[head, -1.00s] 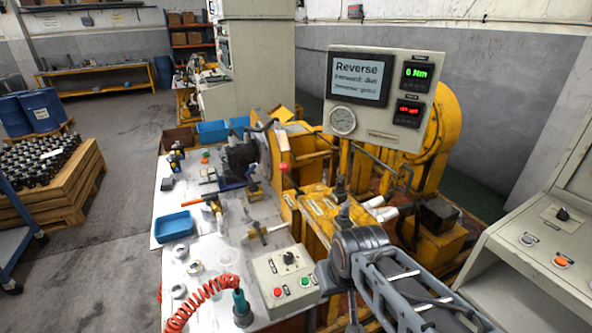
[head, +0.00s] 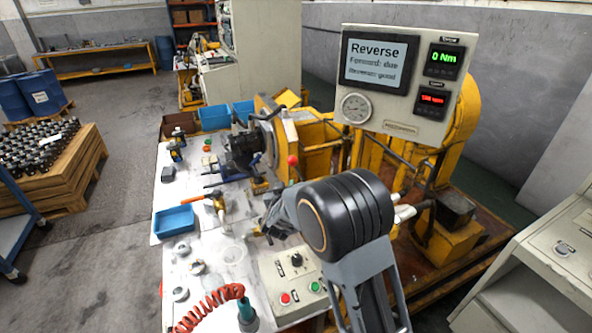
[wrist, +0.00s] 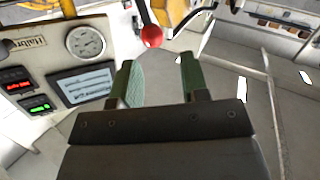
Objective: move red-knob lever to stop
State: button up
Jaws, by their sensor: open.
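The red-knob lever's ball (head: 293,160) shows in the head view, upright in front of the yellow test stand and just above my arm's big dark joint. Its lower rod is mostly hidden by my arm. In the wrist view the red knob (wrist: 152,36) sits at the end of a dark rod, a little beyond the fingertips and between their lines. My gripper (wrist: 157,63) is open, with two green-padded fingers and nothing between them. The knob looks apart from both fingers. In the head view my gripper is mostly hidden by my arm.
A display panel (head: 404,86) reads "Reverse", with "Forward: due", "Reverse: good" and 0 Nm. A control box (head: 290,266) with red and green buttons stands near my arm. The white bench (head: 190,262) carries tools, a blue tray (head: 173,221) and a red coiled hose (head: 215,302).

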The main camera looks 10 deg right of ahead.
aim_at(297, 170)
jog(key=w+d+h, duration=0.1)
jog(key=w+d, duration=0.1)
jog(key=w, duration=0.2)
jog(key=w+d+f+h+p, duration=0.1)
jog(key=w+d, duration=0.1)
jog(key=w, duration=0.2)
jog(key=w+d+f+h+p, duration=0.1)
jog(key=w+d, duration=0.1)
jog(key=w, duration=0.2)
jog(key=shift+w+d+f+m+t, duration=0.15)
jog(key=shift+w+d+m+t, duration=0.1)
jog(key=shift+w+m+t, duration=0.1)
jog(key=shift+c, duration=0.5)
grip_shut()
